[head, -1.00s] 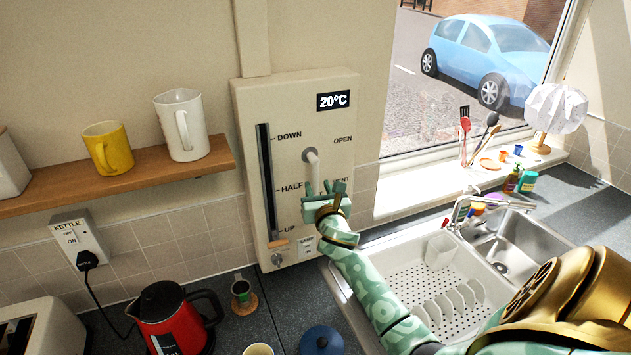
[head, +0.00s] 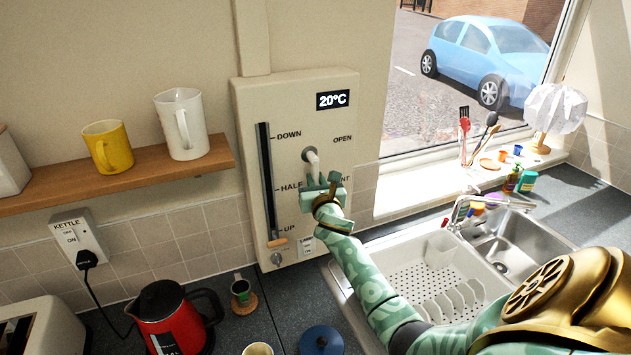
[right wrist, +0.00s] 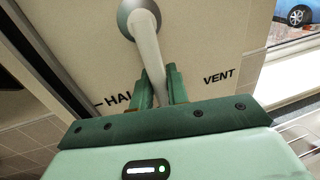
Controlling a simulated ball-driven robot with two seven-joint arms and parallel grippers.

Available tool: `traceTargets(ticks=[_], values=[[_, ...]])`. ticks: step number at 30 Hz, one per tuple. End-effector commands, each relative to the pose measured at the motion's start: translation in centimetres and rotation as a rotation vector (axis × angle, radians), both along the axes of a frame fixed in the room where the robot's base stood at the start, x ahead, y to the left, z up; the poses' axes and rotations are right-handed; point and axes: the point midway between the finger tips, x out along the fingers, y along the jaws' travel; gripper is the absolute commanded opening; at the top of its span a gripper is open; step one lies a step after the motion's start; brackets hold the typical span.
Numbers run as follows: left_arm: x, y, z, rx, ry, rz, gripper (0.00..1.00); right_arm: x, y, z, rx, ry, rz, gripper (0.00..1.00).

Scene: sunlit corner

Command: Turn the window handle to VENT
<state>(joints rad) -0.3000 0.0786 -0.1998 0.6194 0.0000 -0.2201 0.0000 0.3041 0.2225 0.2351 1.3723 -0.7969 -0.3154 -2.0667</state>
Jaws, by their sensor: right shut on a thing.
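The window handle (head: 312,162) is a pale lever on a round grey hub, on the cream wall panel (head: 345,115). It hangs down from its hub, tilted slightly right, pointing below the VENT label. My right gripper (head: 323,184) is shut on its lower part. In the right wrist view the handle (right wrist: 147,45) runs down between the green fingers of my right gripper (right wrist: 160,85). The VENT label (right wrist: 219,77) is clear to the right there; in the head view my gripper partly covers it. The OPEN label (head: 342,139) is higher up. My left gripper is out of view.
The panel also has a vertical slider (head: 277,241) at UP and a 20°C display (head: 333,100). A shelf (head: 120,182) with mugs is at left, above a red kettle (head: 172,318).

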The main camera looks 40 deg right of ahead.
Motion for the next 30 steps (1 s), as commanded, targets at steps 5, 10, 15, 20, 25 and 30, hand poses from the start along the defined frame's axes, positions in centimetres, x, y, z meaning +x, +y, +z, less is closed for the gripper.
traceTargets(ticks=[5,10,15,20,25,30], values=[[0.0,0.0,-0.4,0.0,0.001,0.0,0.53,-0.1,-0.4,-0.1,-0.058,0.019,0.0,0.0],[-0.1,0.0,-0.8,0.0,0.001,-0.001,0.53,-0.3,-1.0,0.0,-0.162,0.052,0.001,0.0],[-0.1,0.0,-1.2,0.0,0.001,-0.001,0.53,-0.6,-1.8,0.2,-0.301,0.096,-0.001,0.0],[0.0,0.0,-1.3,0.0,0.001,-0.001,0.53,-0.8,-2.5,0.6,-0.43,0.136,-0.001,0.0],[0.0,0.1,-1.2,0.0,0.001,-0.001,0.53,-1.0,-3.2,1.0,-0.551,0.174,-0.001,0.0],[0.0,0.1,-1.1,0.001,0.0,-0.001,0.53,-1.1,-3.6,1.4,-0.644,0.204,-0.001,0.0]])
